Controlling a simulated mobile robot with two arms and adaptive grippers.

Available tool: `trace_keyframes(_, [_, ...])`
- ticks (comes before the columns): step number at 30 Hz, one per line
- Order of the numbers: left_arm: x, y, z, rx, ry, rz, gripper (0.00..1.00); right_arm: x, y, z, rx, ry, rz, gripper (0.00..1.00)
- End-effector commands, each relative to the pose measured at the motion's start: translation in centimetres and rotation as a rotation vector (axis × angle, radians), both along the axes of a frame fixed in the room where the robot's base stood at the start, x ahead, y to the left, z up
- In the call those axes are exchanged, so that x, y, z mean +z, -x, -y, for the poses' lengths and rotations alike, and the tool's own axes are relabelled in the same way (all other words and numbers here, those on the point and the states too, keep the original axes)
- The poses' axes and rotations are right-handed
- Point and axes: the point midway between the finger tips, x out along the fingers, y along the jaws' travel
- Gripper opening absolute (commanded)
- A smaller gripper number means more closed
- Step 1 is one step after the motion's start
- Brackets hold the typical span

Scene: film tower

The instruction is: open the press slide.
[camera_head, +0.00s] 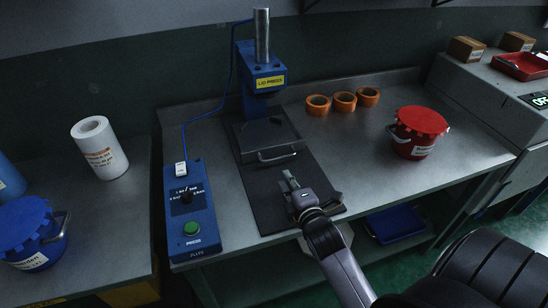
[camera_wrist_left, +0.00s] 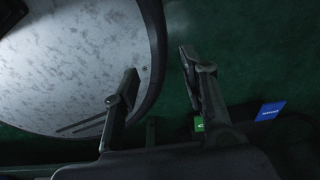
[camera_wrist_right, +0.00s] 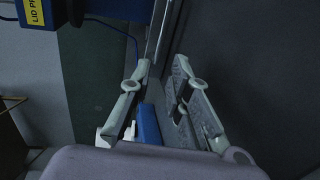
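The press slide (camera_head: 266,135) is a dark plate under the blue lid press (camera_head: 256,62). A silver bar handle (camera_head: 278,156) runs along its front edge. The slide sits at the back of a dark base plate (camera_head: 262,206). My right gripper (camera_head: 289,181) is just in front of the handle, low over the base plate, with its fingers apart and empty. In the right wrist view, a metal bar (camera_wrist_right: 157,38), likely the handle, shows just beyond the gap between the fingertips. My left gripper (camera_wrist_left: 158,65) is open and empty; it is outside the head view.
A blue control box (camera_head: 188,212) with a green button stands left of the base plate. Several orange rings (camera_head: 344,101) and a red lidded bucket (camera_head: 414,132) stand to the right. A white roll (camera_head: 100,149) and a blue bucket (camera_head: 34,235) are at far left.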

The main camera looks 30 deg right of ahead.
Motion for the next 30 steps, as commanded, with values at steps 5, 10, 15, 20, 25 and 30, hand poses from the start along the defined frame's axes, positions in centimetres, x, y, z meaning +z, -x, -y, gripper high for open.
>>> trace_keyframes(5, [0.2,0.4,-0.1,0.0,-0.002,-0.006,0.4,-0.6,-4.0,1.0,-0.001,0.0,0.002,0.18])
trace_keyframes(10, [0.4,-1.0,-0.1,0.0,0.0,0.014,0.4,-1.4,-7.5,1.8,-0.001,-0.001,0.002,0.18])
trace_keyframes(15, [0.5,-2.1,0.0,-0.001,0.001,0.03,0.4,-2.0,-10.0,2.4,0.0,0.0,0.002,0.18])
trace_keyframes(20, [0.5,-2.0,0.0,-0.001,0.001,0.029,0.4,-2.3,-11.3,2.7,0.0,0.0,0.001,0.18])
trace_keyframes(25, [0.4,-1.6,0.0,-0.001,0.001,0.023,0.4,-2.5,-11.7,2.8,0.0,-0.001,0.0,0.18])
trace_keyframes(30, [0.4,-1.1,-0.1,-0.001,-0.001,0.016,0.4,-2.4,-11.6,2.8,0.0,0.0,0.001,0.18])
